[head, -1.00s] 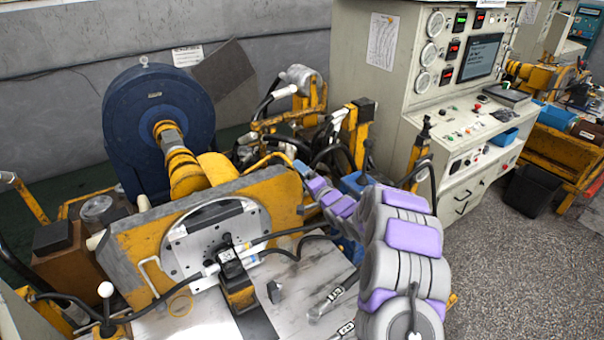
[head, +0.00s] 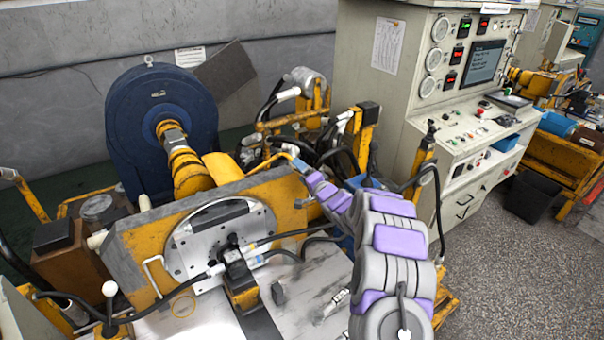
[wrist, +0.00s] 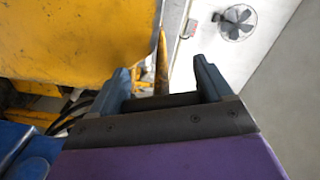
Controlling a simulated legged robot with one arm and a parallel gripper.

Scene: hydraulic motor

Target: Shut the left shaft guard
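A yellow curved panel (head: 222,166) stands beside the yellow shaft (head: 186,170), in front of the blue round housing; it looks like the left shaft guard, swung off the shaft. Its lower part is hidden behind the thick mounting plate. My gripper (head: 297,163) is small at the end of my arm, near the right end of that plate, to the right of the panel. In the wrist view my gripper (wrist: 163,80) has its two blue-grey fingers apart with nothing clearly held. A thin yellow bar (wrist: 162,52) shows beyond the gap, and a large yellow surface (wrist: 60,40) fills the upper left.
The blue housing (head: 163,122) stands behind the shaft. The mounting plate (head: 130,248) lies in front of it. Hoses and yellow posts (head: 362,135) crowd the space right of my gripper. The control cabinet (head: 400,100) stands further right, with open floor before it.

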